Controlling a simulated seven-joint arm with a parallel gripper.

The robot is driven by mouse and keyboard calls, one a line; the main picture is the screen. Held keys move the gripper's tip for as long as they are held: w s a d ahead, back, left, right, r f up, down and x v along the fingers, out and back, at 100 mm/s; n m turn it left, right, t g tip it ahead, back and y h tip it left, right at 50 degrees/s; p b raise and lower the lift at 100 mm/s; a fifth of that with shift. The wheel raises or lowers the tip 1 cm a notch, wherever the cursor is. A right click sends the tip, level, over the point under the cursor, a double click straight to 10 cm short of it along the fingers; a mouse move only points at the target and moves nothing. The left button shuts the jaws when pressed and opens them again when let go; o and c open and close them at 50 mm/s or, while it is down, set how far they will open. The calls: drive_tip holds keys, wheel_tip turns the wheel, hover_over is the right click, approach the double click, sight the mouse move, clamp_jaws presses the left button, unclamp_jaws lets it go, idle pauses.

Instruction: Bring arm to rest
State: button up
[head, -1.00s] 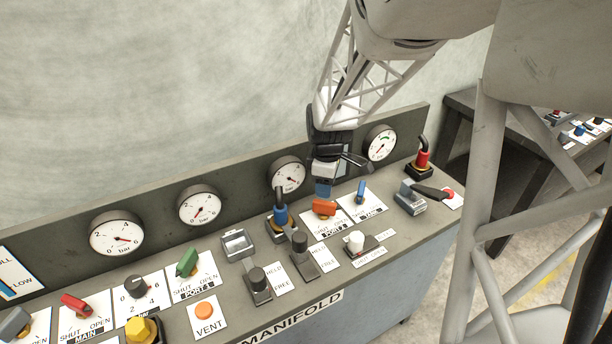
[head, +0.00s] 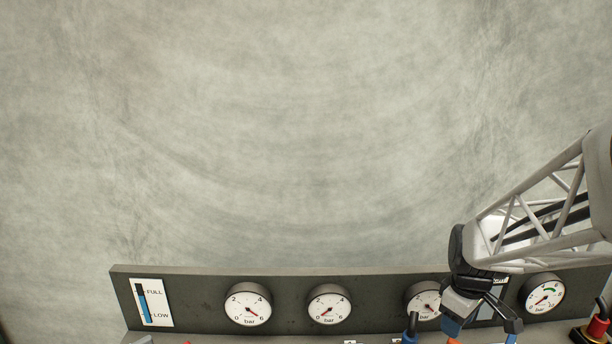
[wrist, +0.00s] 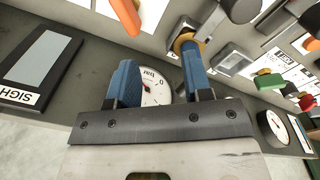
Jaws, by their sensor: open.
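My gripper (head: 462,308) hangs at the lower right of the head view, in front of the panel's back board between the two right-hand gauges. In the wrist view its two blue fingers (wrist: 161,82) stand apart with nothing held between them. A gauge (wrist: 154,88) shows behind the gap.
The back board (head: 200,318) carries several gauges and a FULL/LOW level strip (head: 149,303). An orange handle (wrist: 126,15) lies above the left finger in the wrist view. A red plug (head: 597,325) stands at the far right. The wall above the board is bare.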

drive_tip(key=s+a+r+m+t, duration=0.2)
drive_tip(key=s+a+r+m, duration=0.5)
drive_tip(key=s+a+r, duration=0.3)
drive_tip(key=shift+s+a, duration=1.7)
drive_tip(key=shift+s, duration=1.25)
